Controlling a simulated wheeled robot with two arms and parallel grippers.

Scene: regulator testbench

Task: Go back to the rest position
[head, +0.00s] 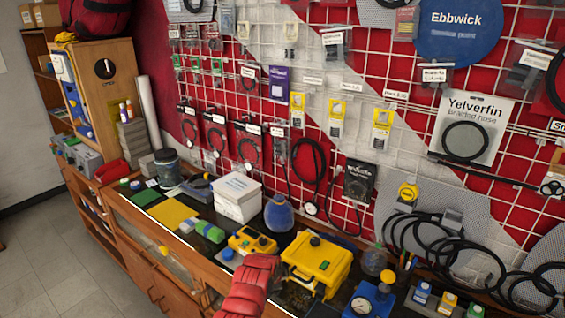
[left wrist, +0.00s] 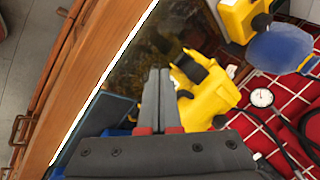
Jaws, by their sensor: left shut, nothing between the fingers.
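My left gripper (left wrist: 157,100) shows in the left wrist view with its two grey fingers pressed together and nothing between them. It is above the workbench, close to the bench's front edge and beside the yellow case (left wrist: 208,98). In the head view a red, ribbed shape at the bottom centre looks like part of my own arm; no fingers can be made out there. The yellow case (head: 315,262) stands just right of that shape. My right gripper is in neither view.
The bench also holds a yellow device (head: 252,241), a blue rounded vessel (head: 278,214), a white box (head: 237,196), a blue gauge block (head: 371,301) and black hoses (head: 440,250). A gridded wall (head: 350,110) with hanging packs rises behind. Floor (head: 60,262) at left is clear.

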